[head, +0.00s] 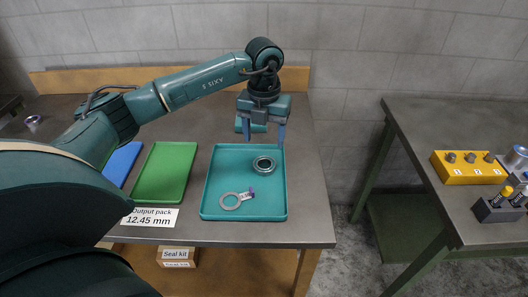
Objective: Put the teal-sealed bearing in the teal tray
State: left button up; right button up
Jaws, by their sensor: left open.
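The teal tray (222,172) lies on the near table, right of the green tray. A round bearing (263,164) with a dark teal-looking ring lies flat inside it, toward the far right. The bearing is too small to be sure of its seal colour. A flat metal ring (230,201) with a small tag lies in the front of the same tray. My left gripper (265,138) is open and points down over the tray's far edge, above and behind the bearing and apart from it. My right gripper is out of view.
A green tray (165,172) and a blue tray (122,163) lie to the left, partly behind my arm. A second table at right carries a yellow numbered block (468,168). A floor gap separates the tables.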

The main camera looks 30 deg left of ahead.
pick_arm(q)
jog(key=shift+r, duration=1.75)
jog(key=shift+f, duration=0.1)
